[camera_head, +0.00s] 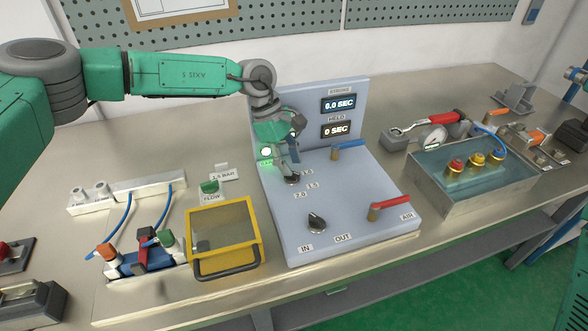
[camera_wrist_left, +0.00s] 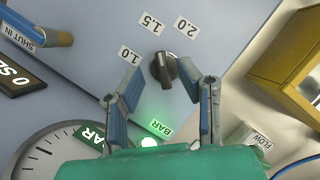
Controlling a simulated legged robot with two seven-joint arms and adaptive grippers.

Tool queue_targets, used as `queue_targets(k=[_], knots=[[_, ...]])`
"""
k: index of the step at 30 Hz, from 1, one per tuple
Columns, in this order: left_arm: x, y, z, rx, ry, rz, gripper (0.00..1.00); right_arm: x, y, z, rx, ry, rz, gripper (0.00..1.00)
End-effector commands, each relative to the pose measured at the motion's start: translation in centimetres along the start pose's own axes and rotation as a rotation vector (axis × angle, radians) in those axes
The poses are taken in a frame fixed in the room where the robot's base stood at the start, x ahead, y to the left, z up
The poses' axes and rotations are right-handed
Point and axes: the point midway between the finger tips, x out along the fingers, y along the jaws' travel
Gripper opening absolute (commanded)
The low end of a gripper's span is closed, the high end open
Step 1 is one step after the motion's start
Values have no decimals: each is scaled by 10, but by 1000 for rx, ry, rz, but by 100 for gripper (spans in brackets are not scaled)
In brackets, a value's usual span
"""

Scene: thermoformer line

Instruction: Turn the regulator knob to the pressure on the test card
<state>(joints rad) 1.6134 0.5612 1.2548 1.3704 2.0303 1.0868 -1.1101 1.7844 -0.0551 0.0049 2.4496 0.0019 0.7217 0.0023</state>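The black regulator knob (camera_wrist_left: 164,70) sits on the pale blue panel beside the labels 1.0, 1.5 and 2.0. Its ridge runs roughly up and down in the wrist view, and I cannot tell its exact setting. My left gripper (camera_wrist_left: 160,67) is open, with one finger on each side of the knob and small gaps showing. In the head view the gripper (camera_head: 288,168) reaches down over the knob (camera_head: 292,179) and partly hides it. The test card (camera_head: 223,174) stands left of the panel and ends in BAR; its number is too small to read surely. My right gripper does not show.
A round gauge (camera_wrist_left: 45,150) is partly cut off in the wrist view. The panel also bears a blue lever (camera_head: 350,144), a red lever (camera_head: 390,203) and a lower black knob (camera_head: 317,222). A yellow-framed box (camera_head: 258,225) stands left of the panel. A grey tray (camera_head: 490,192) stands right.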

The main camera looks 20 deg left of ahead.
Motion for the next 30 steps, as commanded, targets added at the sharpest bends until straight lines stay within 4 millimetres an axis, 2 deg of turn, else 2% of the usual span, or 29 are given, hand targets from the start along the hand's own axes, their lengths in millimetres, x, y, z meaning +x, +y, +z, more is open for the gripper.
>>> queue_targets(k=[1,6,12,18,30], knots=[[-13,2,-1,-1,-1,5,31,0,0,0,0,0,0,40],[-50,2,-1,-2,0,5,31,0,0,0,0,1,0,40],[-80,3,-2,0,0,3,31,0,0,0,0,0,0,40],[-90,3,-2,-1,0,1,31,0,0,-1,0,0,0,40],[-90,3,-2,-1,0,1,31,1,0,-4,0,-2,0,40]])
